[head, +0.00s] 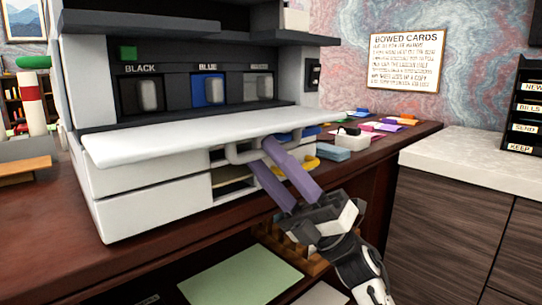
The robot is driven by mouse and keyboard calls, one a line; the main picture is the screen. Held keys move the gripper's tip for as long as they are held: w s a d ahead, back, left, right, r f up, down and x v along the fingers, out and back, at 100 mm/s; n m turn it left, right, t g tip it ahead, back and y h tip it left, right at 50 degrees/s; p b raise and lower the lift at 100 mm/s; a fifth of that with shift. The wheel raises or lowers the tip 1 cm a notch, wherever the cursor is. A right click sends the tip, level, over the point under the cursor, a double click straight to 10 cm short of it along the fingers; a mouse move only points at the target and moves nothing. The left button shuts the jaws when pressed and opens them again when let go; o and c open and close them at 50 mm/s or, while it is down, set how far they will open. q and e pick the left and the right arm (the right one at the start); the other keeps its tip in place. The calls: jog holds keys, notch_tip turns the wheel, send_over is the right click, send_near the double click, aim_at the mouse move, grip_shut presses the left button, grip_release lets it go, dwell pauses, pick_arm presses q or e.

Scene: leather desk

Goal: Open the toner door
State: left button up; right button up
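The printer's toner door (200,136) is a white panel that stands folded down, sticking out nearly level toward me. Behind it the toner bay shows, with slots labelled BLACK (140,94), BLUE (208,90) and a third whose label is hard to read. My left gripper is out of view.
White drawer fronts (150,205) lie below the door. Colored small items (385,124) and a white box (352,140) are on the wooden desk to the right. A light-topped cabinet (470,165) stands further right. A shelf with a green sheet (240,278) is below.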

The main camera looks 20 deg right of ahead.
jog(key=shift+d, duration=0.1)
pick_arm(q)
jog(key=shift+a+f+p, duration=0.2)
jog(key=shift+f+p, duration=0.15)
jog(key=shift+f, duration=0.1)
pick_arm(e)
jog(key=v, duration=1)
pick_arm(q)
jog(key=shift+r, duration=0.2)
pick_arm(e)
jog(key=shift+s+f, duration=0.1)
